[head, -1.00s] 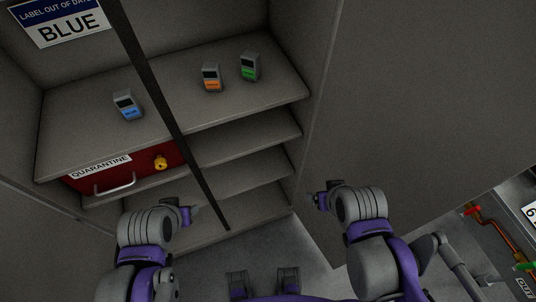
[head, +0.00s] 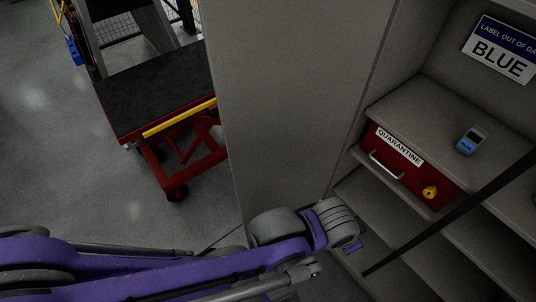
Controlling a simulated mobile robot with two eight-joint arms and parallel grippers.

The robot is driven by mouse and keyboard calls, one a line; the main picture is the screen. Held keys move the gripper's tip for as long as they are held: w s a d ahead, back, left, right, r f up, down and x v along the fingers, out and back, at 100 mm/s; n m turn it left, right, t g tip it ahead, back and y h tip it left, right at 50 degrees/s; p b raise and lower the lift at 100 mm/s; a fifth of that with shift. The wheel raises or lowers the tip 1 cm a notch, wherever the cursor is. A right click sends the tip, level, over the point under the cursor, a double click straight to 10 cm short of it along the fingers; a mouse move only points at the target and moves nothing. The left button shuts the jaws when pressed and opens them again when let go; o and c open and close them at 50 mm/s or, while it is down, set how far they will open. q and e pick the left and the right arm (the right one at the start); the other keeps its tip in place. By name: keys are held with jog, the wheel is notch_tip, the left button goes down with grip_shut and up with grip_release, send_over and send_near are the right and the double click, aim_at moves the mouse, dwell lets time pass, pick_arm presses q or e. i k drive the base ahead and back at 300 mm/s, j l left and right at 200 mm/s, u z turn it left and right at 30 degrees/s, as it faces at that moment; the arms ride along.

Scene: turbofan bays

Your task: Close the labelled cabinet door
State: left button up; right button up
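The open grey cabinet shows on the right, with its shelves (head: 425,110) exposed. A tall grey panel (head: 300,100) stands to the left of the opening and looks like an open cabinet door; no label shows on the face I see. A sign (head: 502,50) inside reads "LABEL OUT OF DATE" and "BLUE". My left gripper (head: 356,247) is at the bottom, in front of the panel's lower right part and the cabinet's lower left. Its fingers are small and dark, so I cannot tell whether they are open or touching anything. My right gripper is out of view.
A red quarantine drawer (head: 420,178) with a yellow lock (head: 430,192) sits under the shelf. A blue-labelled device (head: 470,141) stands above it. A dark bar (head: 470,199) crosses the opening. A red lift cart (head: 165,135) stands left of the panel; floor (head: 50,130) is clear farther left.

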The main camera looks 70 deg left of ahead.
aim_at(290, 78)
jog(key=k+j+z, duration=0.2)
jog(key=k+j, duration=0.7)
jog(key=j, duration=0.2)
jog(key=k+j+z, duration=0.1)
jog(key=j, duration=0.25)
jog(key=k+j, duration=0.15)
jog(key=j, duration=0.15)
jog(key=j+z, duration=0.15)
jog(key=j, duration=0.9)
jog(key=k+j+u, duration=0.2)
jog(key=u, duration=0.15)
jog(key=k, duration=0.05)
